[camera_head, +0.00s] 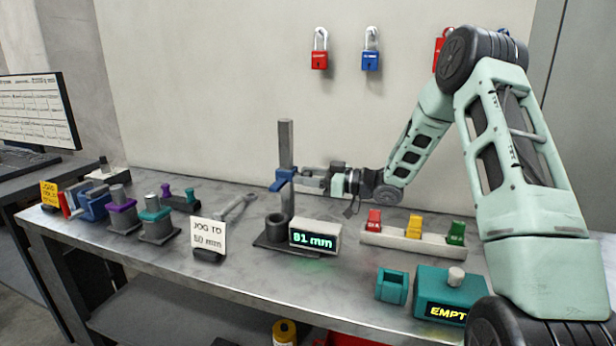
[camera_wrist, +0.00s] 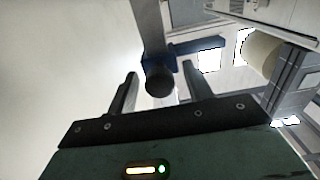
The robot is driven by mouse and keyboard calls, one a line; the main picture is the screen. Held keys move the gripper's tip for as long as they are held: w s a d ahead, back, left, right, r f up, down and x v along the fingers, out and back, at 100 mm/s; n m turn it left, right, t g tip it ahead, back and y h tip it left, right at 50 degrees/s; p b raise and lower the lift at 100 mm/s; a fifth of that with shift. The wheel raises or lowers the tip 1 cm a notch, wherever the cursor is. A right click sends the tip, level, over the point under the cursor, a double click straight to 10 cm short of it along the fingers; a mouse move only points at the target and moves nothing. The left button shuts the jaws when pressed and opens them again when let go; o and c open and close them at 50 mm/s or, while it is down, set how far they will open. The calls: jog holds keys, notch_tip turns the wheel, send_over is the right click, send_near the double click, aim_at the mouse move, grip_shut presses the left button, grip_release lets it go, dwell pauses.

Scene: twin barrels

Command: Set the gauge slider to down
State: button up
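The gauge has a grey upright post (camera_head: 286,145) on a dark base (camera_head: 270,241). A blue slider (camera_head: 283,180) sits partway up the post. The display (camera_head: 315,238) at its foot appears to read 81 mm. My gripper (camera_head: 298,177) is at the slider's height, just right of the post. In the wrist view the blue slider (camera_wrist: 188,50) shows with a dark round knob (camera_wrist: 160,80). The fingertips of my gripper (camera_wrist: 160,72) are apart on either side of the knob, with visible gaps. I cannot tell whether the knob lies fully between them.
A card (camera_head: 208,236) reading "JOG TO 50 mm" stands left of the gauge. A tray (camera_head: 400,240) with red, yellow and green pieces is at right. A teal box (camera_head: 440,290) is near the front.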

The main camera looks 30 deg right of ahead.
notch_tip(320, 180, up, 10)
dwell(0.6)
jog(key=shift+d, duration=0.1)
jog(key=c, duration=0.7)
jog(key=shift+d+r+p, duration=0.2)
jog(key=shift+d+p, duration=0.05)
jog(key=shift+p, duration=0.45)
grip_shut()
jog(key=s+d+f+m+g+h+p, duration=0.15)
jog(key=s+d+m+p, duration=0.6)
jog(key=p, duration=1.15)
jog(key=w+a+f+n+p, duration=0.2)
jog(key=w+a+f+p, duration=0.3)
jog(key=w, duration=0.1)
jog(key=shift+w+a+f, duration=0.15)
jog(key=shift+a+f, duration=0.15)
jog(key=shift+f, duration=0.1)
